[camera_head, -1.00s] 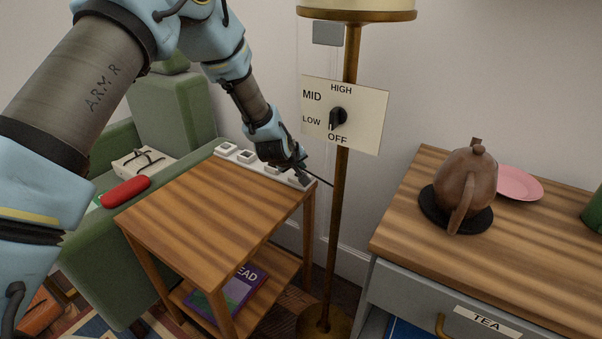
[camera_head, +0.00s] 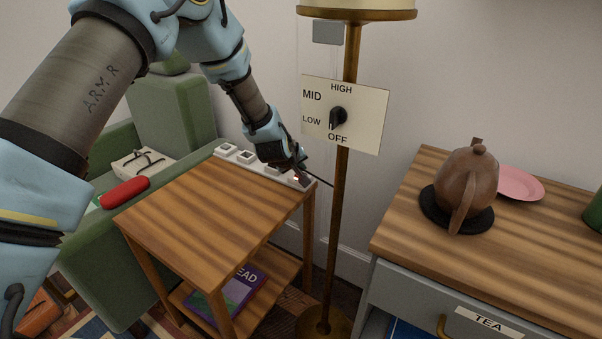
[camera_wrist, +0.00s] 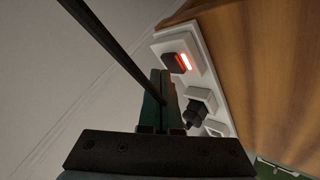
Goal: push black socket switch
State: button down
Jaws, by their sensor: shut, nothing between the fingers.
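A white power strip (camera_head: 237,154) lies along the back edge of the small wooden table. In the wrist view, the black socket switch (camera_wrist: 173,64) is at the strip's end, with a bright red lit bar along one side. A small red glow shows under my gripper in the head view. My gripper (camera_head: 300,164) is shut and empty over the right end of the strip. In the wrist view its fingertips (camera_wrist: 159,74) are close beside the switch; I cannot tell whether they touch it. A black plug (camera_wrist: 194,113) sits on the strip by the fingers.
A thin black cord (camera_wrist: 110,45) passes close to my fingers. The brass lamp pole (camera_head: 341,210) with its dial plate (camera_head: 365,118) stands right of the table (camera_head: 210,205). A cabinet with a brown teapot (camera_head: 466,185) is farther right. The table top is clear.

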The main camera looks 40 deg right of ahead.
jog(key=shift+r, duration=0.15)
jog(key=shift+r+p, duration=1.8)
jog(key=shift+r, duration=1.15)
jog(key=w+a+r+y+p, duration=0.1)
jog(key=w+a+r, duration=0.3)
jog(key=a, duration=0.6)
jog(key=w+a+r+y+p, duration=0.1)
jog(key=w+a+r+y, duration=0.15)
jog(key=a, duration=0.65)
jog(key=w+a+r+y+p, duration=0.1)
jog(key=w+a+r, duration=0.3)
jog(key=a, duration=0.6)
jog(key=s+a+r+n+y, duration=0.1)
jog(key=s+a, duration=0.3)
jog(key=a, duration=0.5)
jog(key=s+a+r+g+y+p, duration=0.1)
jog(key=s+a+r, duration=0.3)
jog(key=a, duration=0.6)
jog(key=s+a+r+n+g+y+p, duration=0.1)
jog(key=s+a, duration=0.3)
jog(key=a, duration=0.6)
jog(key=shift+r+n, duration=0.3)
jog(key=shift+r, duration=0.5)
